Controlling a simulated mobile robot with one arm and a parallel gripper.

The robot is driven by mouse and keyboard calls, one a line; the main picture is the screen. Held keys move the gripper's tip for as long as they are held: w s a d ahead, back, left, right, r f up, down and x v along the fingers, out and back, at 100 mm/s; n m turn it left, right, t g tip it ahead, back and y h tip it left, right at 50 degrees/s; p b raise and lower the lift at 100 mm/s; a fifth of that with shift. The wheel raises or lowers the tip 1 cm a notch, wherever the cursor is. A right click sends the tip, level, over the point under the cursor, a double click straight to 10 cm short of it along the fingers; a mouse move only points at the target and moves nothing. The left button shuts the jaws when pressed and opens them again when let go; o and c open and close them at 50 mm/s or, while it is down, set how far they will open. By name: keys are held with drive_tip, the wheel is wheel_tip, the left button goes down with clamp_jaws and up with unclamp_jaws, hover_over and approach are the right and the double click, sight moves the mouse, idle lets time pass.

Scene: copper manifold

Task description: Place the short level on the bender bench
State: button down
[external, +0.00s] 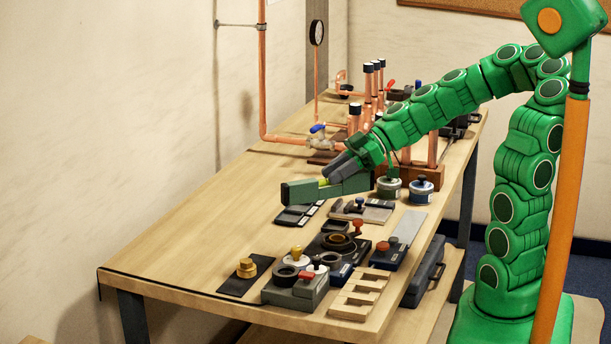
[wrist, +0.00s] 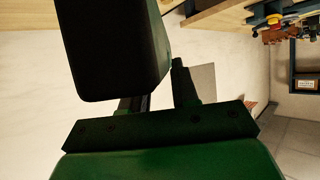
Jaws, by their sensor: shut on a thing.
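My gripper (external: 340,167) is shut on a dark green bar, which I take to be the short level (external: 302,192). It is held roughly lengthwise above the wooden bench (external: 190,232), with a small yellow spot near the fingers. In the wrist view a dark block, seemingly the level (wrist: 112,45), fills the upper left beside a finger; its far end is cut off by the frame. I cannot tell from any label which surface is the bender bench.
Copper pipes (external: 262,75) with valves stand at the bench's back. Several tools, a grey block with rings (external: 295,290), a notched wooden rack (external: 360,295) and small tins (external: 421,190) crowd its right and front. Its left side is clear. The wrist view shows another wooden surface (wrist: 225,14).

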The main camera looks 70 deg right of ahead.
drive_tip(key=shift+f, duration=0.95)
drive_tip(key=shift+w+f, duration=0.1)
drive_tip(key=shift+w, duration=0.05)
drive_tip(key=shift+w+d+f, duration=0.25)
drive_tip(key=shift+w+f, duration=1.35)
drive_tip(key=shift+w, duration=0.6)
drive_tip(key=shift+w+d+f, duration=0.3)
drive_tip(key=shift+w+f, duration=1.25)
drive_tip(key=shift+w, duration=0.7)
drive_tip(key=shift+w+d+f, duration=0.25)
drive_tip(key=shift+w+f, duration=1.35)
drive_tip(key=shift+w, duration=0.6)
drive_tip(key=shift+w+f, duration=0.2)
drive_tip(key=shift+f, duration=1.5)
drive_tip(key=c, duration=0.8)
unclamp_jaws()
drive_tip(key=shift+c, duration=0.2)
